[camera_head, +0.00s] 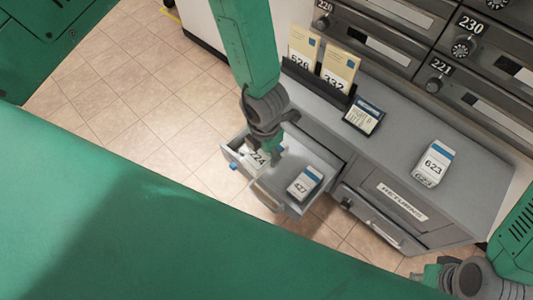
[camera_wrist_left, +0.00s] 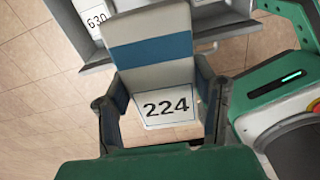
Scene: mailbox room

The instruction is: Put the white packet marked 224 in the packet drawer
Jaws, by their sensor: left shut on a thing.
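The white packet marked 224 (camera_head: 257,157) has a blue band and is between the fingers of my left gripper (camera_head: 270,150). In the left wrist view the packet (camera_wrist_left: 166,108) is upright to the camera, with a finger on each side, and my left gripper (camera_wrist_left: 163,98) is shut on it. The gripper and packet are over the left part of the open grey drawer (camera_head: 283,204). I cannot tell whether the packet touches the drawer floor. My right wrist shows at the lower right of the head view; its fingers are not visible.
A white packet marked 427 (camera_head: 305,184) lies in the drawer's right part. In the left wrist view a packet seemingly marked 630 (camera_wrist_left: 97,20) shows at the upper left.

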